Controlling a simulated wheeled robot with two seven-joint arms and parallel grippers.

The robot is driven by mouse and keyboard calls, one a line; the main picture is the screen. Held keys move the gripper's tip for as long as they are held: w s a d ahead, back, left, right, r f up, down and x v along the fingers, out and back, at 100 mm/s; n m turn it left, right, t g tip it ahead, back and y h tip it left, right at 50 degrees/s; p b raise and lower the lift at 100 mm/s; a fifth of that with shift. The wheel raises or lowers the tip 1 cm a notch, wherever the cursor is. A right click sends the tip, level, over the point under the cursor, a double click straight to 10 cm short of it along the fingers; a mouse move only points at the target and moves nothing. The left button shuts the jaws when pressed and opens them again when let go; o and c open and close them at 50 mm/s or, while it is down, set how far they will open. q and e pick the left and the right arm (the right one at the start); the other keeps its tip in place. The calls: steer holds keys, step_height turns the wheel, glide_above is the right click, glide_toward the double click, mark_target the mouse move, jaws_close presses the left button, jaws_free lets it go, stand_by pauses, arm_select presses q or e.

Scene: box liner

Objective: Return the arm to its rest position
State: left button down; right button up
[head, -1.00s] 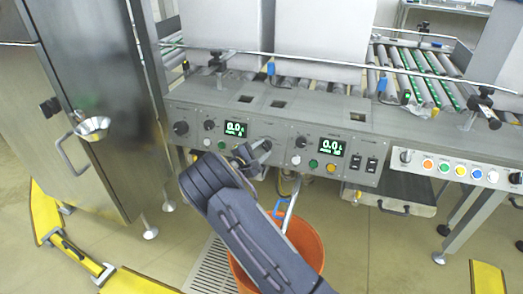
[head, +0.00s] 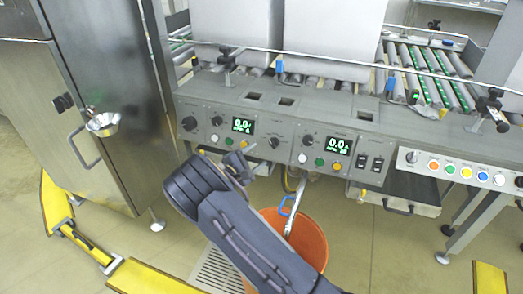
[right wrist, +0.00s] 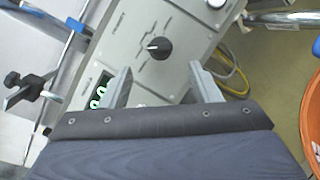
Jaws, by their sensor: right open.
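My right arm (head: 230,222) reaches up from the bottom of the head view. Its gripper (head: 240,167) is in front of the lower edge of the grey control panel (head: 262,127), below the left green display. In the right wrist view the two fingers (right wrist: 162,85) stand wide apart with nothing between them. A black knob (right wrist: 157,48) on the panel shows beyond the fingertips, apart from them. My left gripper is not in view.
An orange bin (head: 312,245) with a blue-handled tool stands on the floor beside my forearm. A steel cabinet (head: 105,110) is at left. Yellow floor barriers (head: 85,240) lie at lower left.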

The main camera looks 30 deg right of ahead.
steer(key=shift+a, duration=0.2)
stand_by(0.3)
steer(key=s+d+r+m+g+y, duration=0.15)
steer(key=s+m+g+y, duration=0.25)
steer(key=s, duration=0.5)
steer(key=s+d+m+g+y, duration=0.3)
steer(key=s+m+y, duration=0.2)
steer(key=s, duration=0.4)
steer(key=s+a+r+m+t+y, duration=0.3)
steer(key=s+a+r+y, duration=0.2)
steer(key=s+a, duration=0.45)
steer(key=s+a+r+m+t+y, duration=0.2)
steer(key=s+a+r+t+y, duration=0.3)
steer(key=s+a, duration=0.4)
step_height(320, 180, up, 30)
steer(key=s+d+g+p, duration=0.1)
steer(key=p, duration=2.8)
steer(key=shift+s+g+y+p, duration=0.15)
steer(key=shift+g+y+p, duration=0.15)
steer(key=shift+y+p, duration=0.1)
